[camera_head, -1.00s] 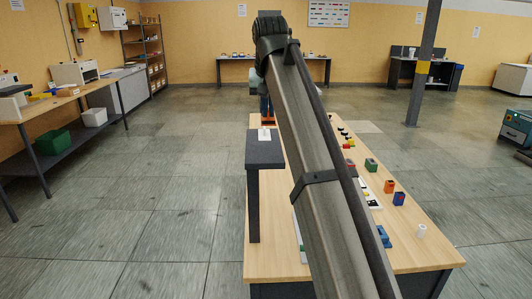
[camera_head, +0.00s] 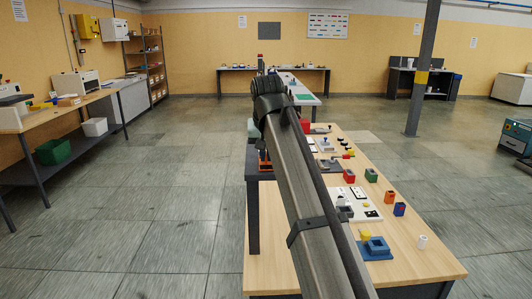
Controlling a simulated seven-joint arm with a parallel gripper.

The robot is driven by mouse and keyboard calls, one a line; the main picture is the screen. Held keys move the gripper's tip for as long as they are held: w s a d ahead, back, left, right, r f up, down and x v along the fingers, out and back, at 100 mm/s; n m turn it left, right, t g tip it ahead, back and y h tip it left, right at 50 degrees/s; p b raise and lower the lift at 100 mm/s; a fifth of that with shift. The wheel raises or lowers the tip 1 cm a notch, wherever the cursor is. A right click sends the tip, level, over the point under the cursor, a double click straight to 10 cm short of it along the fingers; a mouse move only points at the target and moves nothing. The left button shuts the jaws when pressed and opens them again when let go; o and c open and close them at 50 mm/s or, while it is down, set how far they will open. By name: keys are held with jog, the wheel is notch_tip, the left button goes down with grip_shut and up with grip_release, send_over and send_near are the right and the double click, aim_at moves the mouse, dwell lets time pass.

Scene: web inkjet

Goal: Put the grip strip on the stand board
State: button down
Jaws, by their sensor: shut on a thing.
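The stand board (camera_head: 253,176) is a dark raised slab on a dark leg at the left edge of the wooden table. My gripper (camera_head: 264,161) shows only as a small dark and orange part over the slab, just left of my arm link. My arm hides most of it and its fingertips cannot be made out. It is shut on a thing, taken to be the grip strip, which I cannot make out. Whether that thing touches the board cannot be told.
The wooden table (camera_head: 276,266) holds a blue block (camera_head: 376,246), a white plate (camera_head: 369,213), a red block (camera_head: 349,176), a green block (camera_head: 371,175) and a white cylinder (camera_head: 422,241) to the right of my arm. Clear wood lies at the front left.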

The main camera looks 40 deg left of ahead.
jog(key=shift+f, duration=0.15)
jog(key=c, duration=1.3)
grip_release()
jog(key=shift+o, duration=0.2)
jog(key=shift+r, duration=0.2)
jog(key=v, duration=1.2)
